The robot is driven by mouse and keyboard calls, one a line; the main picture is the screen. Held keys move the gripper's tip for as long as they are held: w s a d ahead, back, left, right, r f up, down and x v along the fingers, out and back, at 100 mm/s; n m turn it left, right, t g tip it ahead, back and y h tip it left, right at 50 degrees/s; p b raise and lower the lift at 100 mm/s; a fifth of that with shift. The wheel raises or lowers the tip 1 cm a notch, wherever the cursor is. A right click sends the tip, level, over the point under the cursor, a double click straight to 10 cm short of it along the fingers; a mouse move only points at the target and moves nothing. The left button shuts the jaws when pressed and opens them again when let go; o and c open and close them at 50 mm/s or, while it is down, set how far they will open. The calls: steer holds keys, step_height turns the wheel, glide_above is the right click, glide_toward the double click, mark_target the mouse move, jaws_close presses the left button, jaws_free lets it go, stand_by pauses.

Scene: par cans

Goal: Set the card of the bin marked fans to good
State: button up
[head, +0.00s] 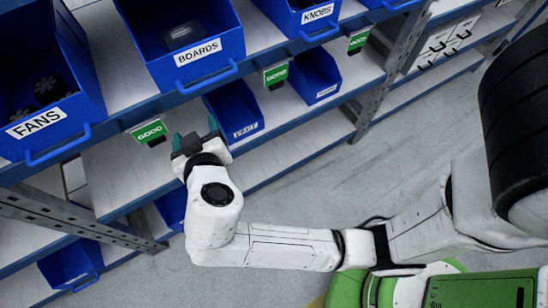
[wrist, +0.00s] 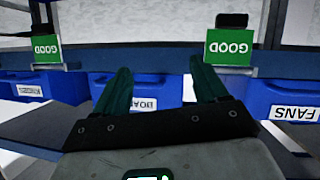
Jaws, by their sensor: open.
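The blue bin marked FANS (head: 82,108) sits at the left of the shelf in the head view, with dark fans inside. In the wrist view its front (wrist: 275,95) is at the right. A green card reading GOOD (head: 150,132) hangs on the shelf rail just right of that bin. The wrist view shows this card (wrist: 230,48) between the BOARDS and FANS bins, with a black tab above it. My gripper (head: 196,134) is open and empty, right of this card in the head view. Its fingers (wrist: 159,80) point toward the rail, apart from the card in the wrist view.
The BOARDS bin (head: 208,64) and KNOBS bin (head: 312,20) stand farther right on the shelf. Blue bins (head: 234,112) stand on the lower shelf. The floor (head: 330,160) right of my gripper is clear.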

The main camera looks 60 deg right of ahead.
steer(key=s+d+f+n+g+y+p, duration=0.1)
steer(key=s+d+f+n+g+y, duration=0.1)
steer(key=s+f, duration=0.4)
steer(key=s+d+f+n+g+y+p, duration=0.1)
steer(key=s+d+f+g+y, duration=0.3)
steer(key=s, duration=0.4)
steer(key=shift+s+f+n+g+y, duration=0.3)
steer(key=shift+f+n+g, duration=0.3)
steer(key=shift+f, duration=0.5)
steer(key=s, duration=0.1)
steer(key=s+a+f+n+g+y, duration=0.1)
steer(key=s, duration=0.1)
steer(key=s+y, duration=0.1)
steer(key=shift+s+a+f+n+g, duration=0.15)
steer(key=shift+s+f+n+g, duration=0.15)
steer(key=shift+s, duration=0.05)
stand_by(0.7)
